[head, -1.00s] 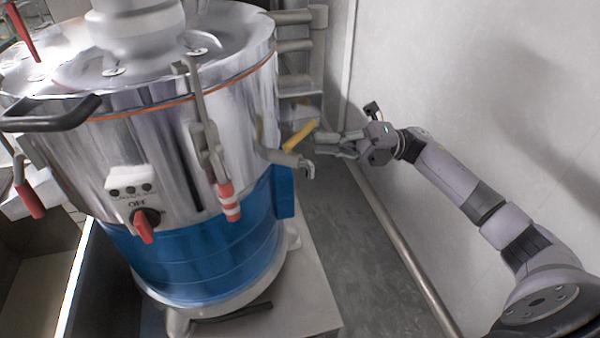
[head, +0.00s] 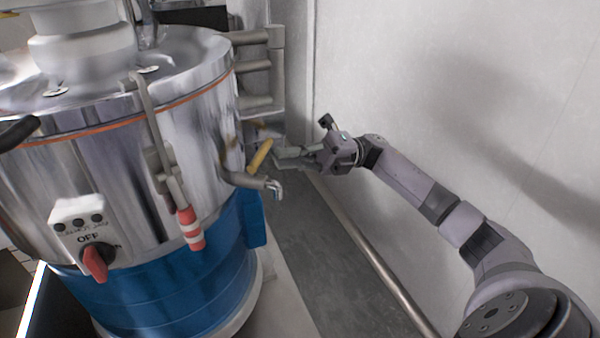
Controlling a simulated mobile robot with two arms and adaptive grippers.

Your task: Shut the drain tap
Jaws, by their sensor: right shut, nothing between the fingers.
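The drain tap (head: 246,180) is a short grey spout low on the right side of the metal bean grinder (head: 130,160). Its yellow handle (head: 260,156) slants up and to the right, above the spout. My right gripper (head: 283,158) comes in from the right with its fingers pointing left at the yellow handle. The fingers are shut with nothing between them. The fingertips appear close to the handle; I cannot tell whether they touch it. My left gripper is not in view.
The grinder's front has a red switch (head: 95,263) marked OFF and a red-and-white handled latch (head: 190,228). Grey pipes (head: 258,70) stand behind the tap. A white wall (head: 450,100) and a floor-level pipe (head: 370,255) bound the right side. Grey floor lies between.

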